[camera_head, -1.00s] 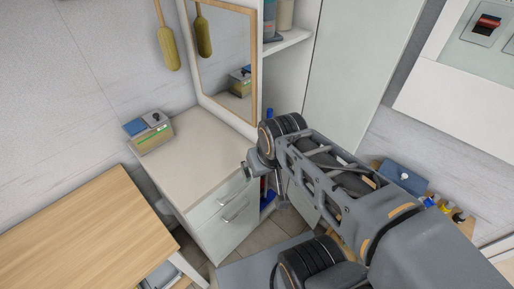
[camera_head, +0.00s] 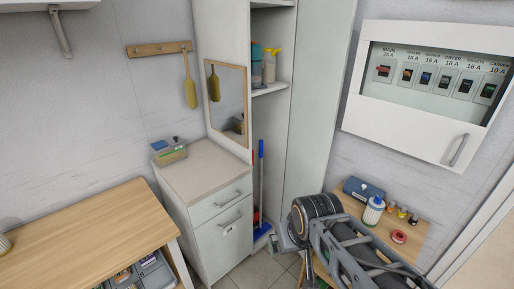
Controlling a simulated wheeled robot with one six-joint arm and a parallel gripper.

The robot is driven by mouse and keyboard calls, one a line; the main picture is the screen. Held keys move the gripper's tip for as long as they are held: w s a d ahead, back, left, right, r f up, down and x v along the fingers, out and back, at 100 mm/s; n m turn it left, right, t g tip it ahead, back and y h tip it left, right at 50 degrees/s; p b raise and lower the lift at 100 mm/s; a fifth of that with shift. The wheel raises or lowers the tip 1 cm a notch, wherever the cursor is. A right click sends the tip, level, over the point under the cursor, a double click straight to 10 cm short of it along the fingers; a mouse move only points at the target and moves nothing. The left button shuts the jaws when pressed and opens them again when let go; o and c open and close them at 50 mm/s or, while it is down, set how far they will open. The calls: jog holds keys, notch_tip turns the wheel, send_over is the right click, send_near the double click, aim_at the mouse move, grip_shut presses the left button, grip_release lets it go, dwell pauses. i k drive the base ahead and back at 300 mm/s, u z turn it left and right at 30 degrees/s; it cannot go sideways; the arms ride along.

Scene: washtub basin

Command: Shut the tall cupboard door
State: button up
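The tall cupboard (camera_head: 221,30) stands in the back corner, with a mirror on its front left part. Its tall pale door (camera_head: 318,110) stands open on the right side of the opening, so the inside shows. My arm reaches in from the lower right, in front of the door's lower part. The end of my gripper (camera_head: 287,238) is low, near the foot of the cupboard opening and the door. My wrist hides most of it, so I cannot see its fingers clearly or whether it touches the door. No handle shows on the door.
A spray bottle (camera_head: 271,66) stands on the cupboard shelf, and a blue-handled broom (camera_head: 261,180) stands below. A drawer cabinet (camera_head: 222,225) is to the left. A small wooden table (camera_head: 425,225) with bottles is at right. A breaker box (camera_head: 425,90) hangs above it.

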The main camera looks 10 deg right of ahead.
aim_at(324, 29)
jog(key=k, duration=1.05)
jog(key=u, duration=0.35)
jog(key=i, duration=1.5)
jog(key=z, duration=0.6)
